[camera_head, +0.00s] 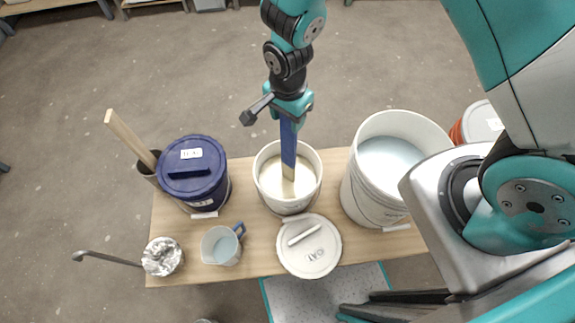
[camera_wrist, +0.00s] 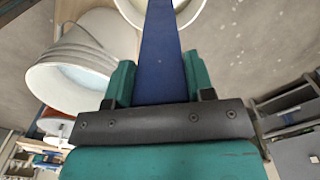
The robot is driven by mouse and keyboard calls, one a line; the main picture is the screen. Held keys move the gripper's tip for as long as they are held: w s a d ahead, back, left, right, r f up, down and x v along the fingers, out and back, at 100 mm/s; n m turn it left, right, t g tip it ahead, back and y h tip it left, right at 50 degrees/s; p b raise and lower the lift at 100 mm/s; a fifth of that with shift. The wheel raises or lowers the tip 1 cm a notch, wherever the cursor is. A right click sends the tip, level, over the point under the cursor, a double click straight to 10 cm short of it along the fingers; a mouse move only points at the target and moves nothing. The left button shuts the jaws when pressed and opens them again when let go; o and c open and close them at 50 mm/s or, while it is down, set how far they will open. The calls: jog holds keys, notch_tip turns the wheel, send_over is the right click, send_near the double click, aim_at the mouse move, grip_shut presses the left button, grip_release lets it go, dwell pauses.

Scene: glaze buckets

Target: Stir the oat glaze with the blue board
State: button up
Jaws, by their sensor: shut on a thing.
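My gripper (camera_head: 291,108) is shut on the blue board (camera_head: 288,142), which hangs nearly upright below it. The wrist view also shows the blue board (camera_wrist: 160,55) between the two green fingers. The board's lower end is pale bare wood and reaches into the cream glaze (camera_head: 272,184) in the open white bucket (camera_head: 262,154). Its tip is hidden in or behind the glaze surface. A white lid marked "OAT" (camera_head: 322,262) lies on the table just in front of that bucket.
On the wooden table (camera_head: 250,262) stand a blue lidded bucket (camera_head: 205,146), a pitcher (camera_head: 216,246), a foil-covered thing (camera_head: 162,257) and a large white bucket of pale blue glaze (camera_head: 360,130). A wooden board (camera_head: 128,134) leans in a container at left. A red bucket (camera_head: 457,132) is at right.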

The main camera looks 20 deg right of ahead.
notch_tip(320, 180, up, 15)
jog(key=p, duration=1.1)
dwell(0.6)
